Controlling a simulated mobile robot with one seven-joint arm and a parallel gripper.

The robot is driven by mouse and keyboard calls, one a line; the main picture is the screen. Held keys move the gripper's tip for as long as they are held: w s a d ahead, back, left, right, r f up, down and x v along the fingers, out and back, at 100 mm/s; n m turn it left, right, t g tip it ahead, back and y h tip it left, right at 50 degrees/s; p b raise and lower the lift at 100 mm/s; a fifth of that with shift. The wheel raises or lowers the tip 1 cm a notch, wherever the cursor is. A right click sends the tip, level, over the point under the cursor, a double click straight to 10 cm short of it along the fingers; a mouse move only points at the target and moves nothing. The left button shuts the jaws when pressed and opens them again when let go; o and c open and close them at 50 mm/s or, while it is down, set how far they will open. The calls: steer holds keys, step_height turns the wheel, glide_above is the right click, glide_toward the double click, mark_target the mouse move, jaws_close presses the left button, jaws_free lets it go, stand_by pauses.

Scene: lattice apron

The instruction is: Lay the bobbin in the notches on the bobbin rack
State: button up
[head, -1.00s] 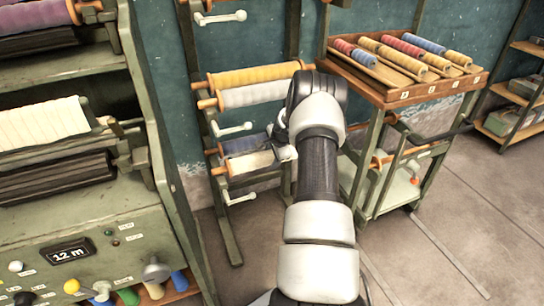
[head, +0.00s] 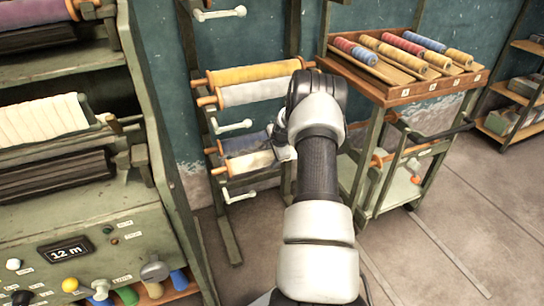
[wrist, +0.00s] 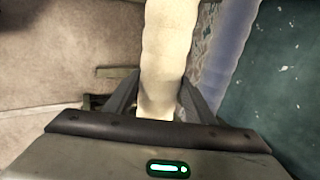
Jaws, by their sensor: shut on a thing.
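The bobbin rack (head: 221,222) is a green frame against the teal wall, with white-knobbed pegs. A cream bobbin (head: 249,162) with an orange end lies level at its lower tier, in front of a blue bobbin (head: 243,144). My gripper (head: 286,147) is at the cream bobbin's right end, partly hidden by my arm. In the wrist view the fingers (wrist: 160,100) are shut around the cream bobbin (wrist: 167,50), with the blue bobbin (wrist: 228,45) beside it on the right. I cannot tell whether the bobbin's ends touch the notches.
Yellow (head: 255,73) and white (head: 253,91) bobbins lie on the tier above. A green machine (head: 60,225) stands close on the left. A wheeled cart (head: 378,92) with a tray of several coloured bobbins stands close on the right. Bare floor is at the lower right.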

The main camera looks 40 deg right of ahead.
steer(key=shift+f, duration=0.1)
stand_by(0.3)
steer(key=o, duration=1.5)
steer(key=shift+s, duration=0.1)
steer(key=p+v, duration=0.3)
steer(key=v, duration=1.4)
steer(key=shift+r, duration=0.2)
